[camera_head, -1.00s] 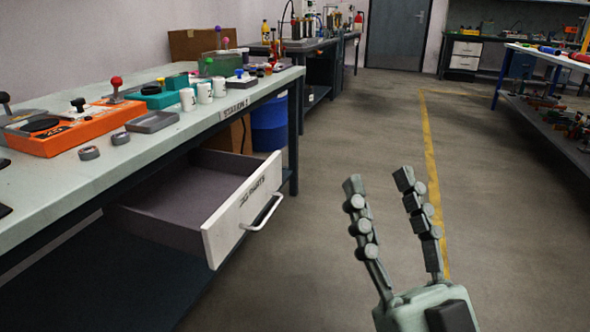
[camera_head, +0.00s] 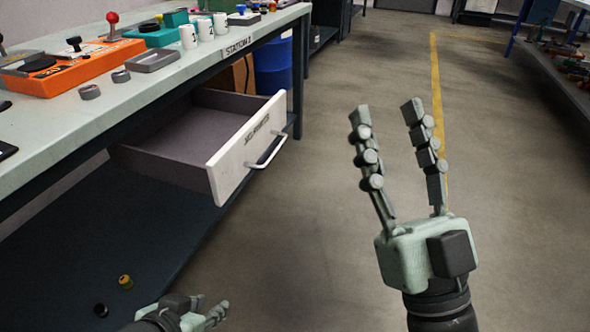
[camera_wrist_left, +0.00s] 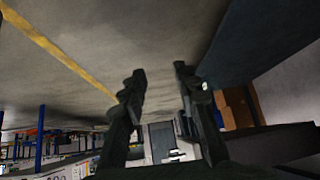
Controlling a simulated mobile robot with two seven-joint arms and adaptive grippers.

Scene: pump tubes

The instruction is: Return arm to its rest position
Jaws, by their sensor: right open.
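My right gripper (camera_head: 387,111) stands upright over the floor, right of the open drawer, with its two fingers apart and nothing between them. My left gripper (camera_head: 212,306) is low at the bottom edge of the head view, below the drawer and in front of the bench's dark lower shelf. In the left wrist view its fingers (camera_wrist_left: 160,72) are apart with only floor and background between them. Both grippers are clear of the drawer.
The drawer (camera_head: 238,152), with a white front and handle, juts out from the bench (camera_head: 150,85) and looks empty inside. A small yellow-topped part (camera_head: 125,282) and a dark one (camera_head: 101,310) lie on the lower shelf.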

